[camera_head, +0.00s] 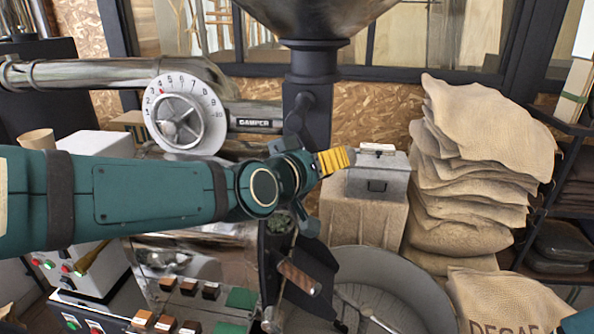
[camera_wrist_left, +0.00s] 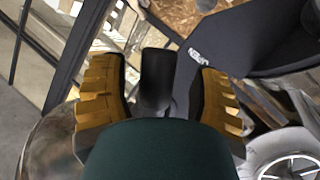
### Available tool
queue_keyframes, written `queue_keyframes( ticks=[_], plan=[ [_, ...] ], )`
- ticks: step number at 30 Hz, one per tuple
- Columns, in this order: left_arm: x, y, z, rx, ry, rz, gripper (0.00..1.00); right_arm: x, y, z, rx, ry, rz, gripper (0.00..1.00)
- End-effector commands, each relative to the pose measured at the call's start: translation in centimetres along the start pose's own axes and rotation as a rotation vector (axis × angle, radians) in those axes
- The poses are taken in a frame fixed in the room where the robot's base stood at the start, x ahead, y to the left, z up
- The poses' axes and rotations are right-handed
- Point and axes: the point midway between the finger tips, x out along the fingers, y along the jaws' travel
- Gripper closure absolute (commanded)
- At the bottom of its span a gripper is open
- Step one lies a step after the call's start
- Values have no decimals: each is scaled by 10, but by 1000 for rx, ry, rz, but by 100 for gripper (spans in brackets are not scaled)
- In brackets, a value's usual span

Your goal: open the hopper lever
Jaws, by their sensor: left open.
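The hopper (camera_head: 305,15) hangs at the top centre in the head view, above a dark neck (camera_head: 312,65). A dark lever (camera_head: 297,120) slants down from the neck's side, its lower end hidden behind my left wrist. My left gripper (camera_head: 335,160) reaches in front of the neck, its yellow finger pads pointing right. In the left wrist view my left gripper (camera_wrist_left: 160,92) is open. A dark rounded bar, seemingly the lever's handle (camera_wrist_left: 157,80), stands between the two fingers with gaps on both sides. My right gripper is in neither view.
A white numbered dial (camera_head: 185,112) and a metal pipe (camera_head: 100,73) are left of the neck. A grey box (camera_head: 378,178) stands behind the gripper. Stacked sacks (camera_head: 480,150) are at right. The round cooling tray (camera_head: 395,275) and control buttons (camera_head: 190,290) lie below.

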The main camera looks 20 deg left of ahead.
Motion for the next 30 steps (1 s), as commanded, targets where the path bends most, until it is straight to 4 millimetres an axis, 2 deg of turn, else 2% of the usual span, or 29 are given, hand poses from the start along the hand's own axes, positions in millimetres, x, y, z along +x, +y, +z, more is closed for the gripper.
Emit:
queue_keyframes(
  ticks=[9,15,21,30],
  plan=[
    [-56,0,-1,2,3,1,38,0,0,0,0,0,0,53],
    [-83,0,0,2,1,0,38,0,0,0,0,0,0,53],
    [-96,-1,0,0,0,-2,38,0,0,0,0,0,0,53],
    [-98,-1,1,0,-2,-2,38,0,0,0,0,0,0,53]
  ],
)
